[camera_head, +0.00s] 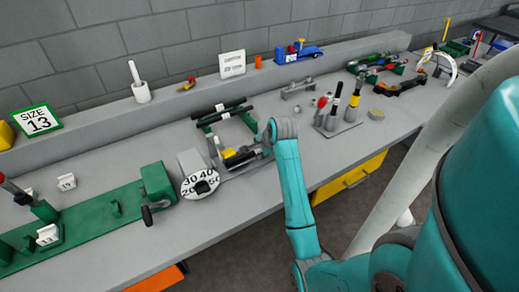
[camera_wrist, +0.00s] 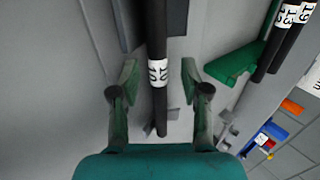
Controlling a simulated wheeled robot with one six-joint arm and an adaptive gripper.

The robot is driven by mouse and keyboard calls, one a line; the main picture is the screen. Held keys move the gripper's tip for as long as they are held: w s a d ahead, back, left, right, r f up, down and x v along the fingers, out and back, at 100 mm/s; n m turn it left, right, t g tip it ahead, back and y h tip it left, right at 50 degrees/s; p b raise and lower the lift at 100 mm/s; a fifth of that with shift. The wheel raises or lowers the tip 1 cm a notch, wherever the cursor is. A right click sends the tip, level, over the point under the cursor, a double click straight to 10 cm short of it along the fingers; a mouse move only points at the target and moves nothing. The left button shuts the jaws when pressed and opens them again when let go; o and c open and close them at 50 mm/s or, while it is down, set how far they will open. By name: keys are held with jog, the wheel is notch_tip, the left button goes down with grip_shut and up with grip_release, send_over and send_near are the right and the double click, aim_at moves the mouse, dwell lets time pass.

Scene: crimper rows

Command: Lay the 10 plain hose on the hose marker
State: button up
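In the wrist view a black hose (camera_wrist: 157,30) with a white number band (camera_wrist: 158,73) runs down between the fingers of my gripper (camera_wrist: 160,88). The fingers are apart, with a gap on both sides of the hose. The band's number is sideways and hard to read. In the head view my gripper lies low over the bench beside the dial, partly hidden by my wrist. Other black hoses (camera_wrist: 288,38) with number bands lie on a green rack, which also shows in the head view (camera_head: 226,118). I cannot tell surely which thing is the hose marker.
A grey dial with numbers (camera_head: 200,182) stands at the left of my gripper, beside a long green machine (camera_head: 95,222). A stand with upright hoses (camera_head: 338,128) is on the right. A raised ledge (camera_head: 190,98) runs along the back. The bench front (camera_head: 240,205) is clear.

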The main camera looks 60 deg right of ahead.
jog(key=v, duration=1.2)
jog(key=shift+s, duration=0.1)
dwell(0.4)
